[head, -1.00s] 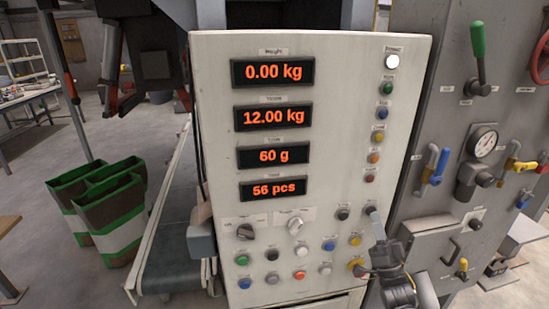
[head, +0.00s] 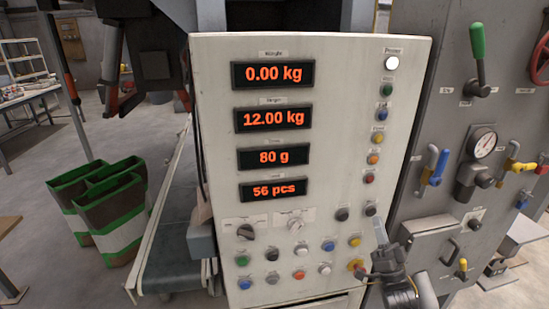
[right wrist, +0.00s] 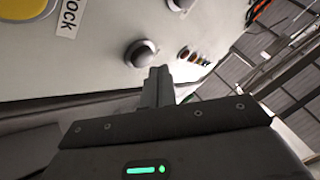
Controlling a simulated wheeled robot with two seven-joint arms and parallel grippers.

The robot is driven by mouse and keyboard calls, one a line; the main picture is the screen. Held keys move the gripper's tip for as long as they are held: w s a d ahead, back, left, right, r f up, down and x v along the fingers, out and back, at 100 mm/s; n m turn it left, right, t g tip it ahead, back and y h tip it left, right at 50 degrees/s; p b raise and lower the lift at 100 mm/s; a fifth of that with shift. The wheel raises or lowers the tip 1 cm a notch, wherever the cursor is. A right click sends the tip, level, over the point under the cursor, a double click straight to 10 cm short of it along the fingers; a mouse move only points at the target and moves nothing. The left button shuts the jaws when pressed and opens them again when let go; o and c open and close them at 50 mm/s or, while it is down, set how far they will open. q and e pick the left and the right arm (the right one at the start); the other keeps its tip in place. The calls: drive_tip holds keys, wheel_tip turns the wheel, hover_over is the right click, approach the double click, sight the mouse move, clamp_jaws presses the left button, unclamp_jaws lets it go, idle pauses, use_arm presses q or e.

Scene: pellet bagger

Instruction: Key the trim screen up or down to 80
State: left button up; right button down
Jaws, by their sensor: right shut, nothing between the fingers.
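The white control panel (head: 340,130) fills the middle of the head view. Its third display, the trim screen (head: 274,157), reads 80 g. Two dark buttons, a left one (head: 342,214) and a right one (head: 371,210), sit side by side at the lower right of the panel. My right gripper (head: 380,232) is shut and empty, just below the right dark button and apart from it. In the right wrist view its fingertips (right wrist: 158,74) point at the panel beside a dark round button (right wrist: 141,53). My left gripper is not in view.
Coloured buttons and two knobs crowd the panel's lower part. A grey cabinet (head: 430,90) with levers and valves stands close on the right. Green-and-white bags (head: 105,205) stand at left.

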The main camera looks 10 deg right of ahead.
drive_tip(key=shift+s, duration=0.1)
drive_tip(key=s+p, duration=0.2)
drive_tip(key=s, duration=0.3)
drive_tip(key=shift+s, duration=0.4)
